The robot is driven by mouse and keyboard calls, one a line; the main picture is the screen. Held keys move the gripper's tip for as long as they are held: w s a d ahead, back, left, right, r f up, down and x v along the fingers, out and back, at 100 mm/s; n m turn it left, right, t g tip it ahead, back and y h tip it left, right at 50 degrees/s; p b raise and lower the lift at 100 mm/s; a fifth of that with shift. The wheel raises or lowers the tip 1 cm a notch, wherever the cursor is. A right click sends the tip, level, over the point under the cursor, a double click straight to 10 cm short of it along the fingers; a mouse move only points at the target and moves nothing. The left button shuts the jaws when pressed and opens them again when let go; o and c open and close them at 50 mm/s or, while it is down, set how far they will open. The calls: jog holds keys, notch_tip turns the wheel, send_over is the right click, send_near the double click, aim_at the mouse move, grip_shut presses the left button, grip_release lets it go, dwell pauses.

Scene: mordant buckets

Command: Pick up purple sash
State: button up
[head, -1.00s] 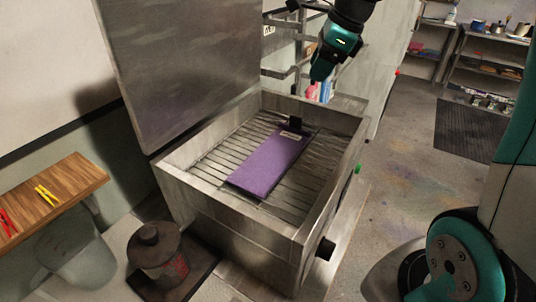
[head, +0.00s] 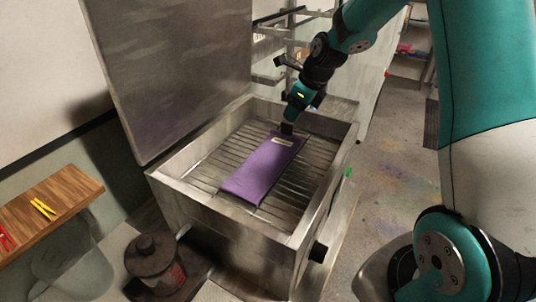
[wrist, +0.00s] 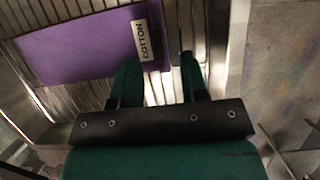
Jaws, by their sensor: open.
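The purple sash (head: 262,172) lies flat and folded on the slatted rack inside the open metal bin. A pale label is near its far end, with a small black piece beside it. In the wrist view the sash (wrist: 80,48) spans the upper left, and its label reads "COTTON". My gripper (head: 290,118) is over the far end of the sash, inside or just above the bin's far part. In the wrist view its two fingers (wrist: 157,68) are apart with slats showing between them, beside the labelled end. Nothing is held; the exact height gap is hard to tell.
The metal bin (head: 202,196) has raised walls around the rack, and its large lid (head: 170,70) stands open at the left. A dark lidded pot (head: 154,262) and a wooden shelf with clips (head: 70,186) are at the lower left. Open floor lies to the right.

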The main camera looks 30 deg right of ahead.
aim_at(288, 123)
jog(key=p+x, duration=0.2)
jog(key=x, duration=0.3)
jog(key=shift+a+f, duration=0.15)
grip_shut()
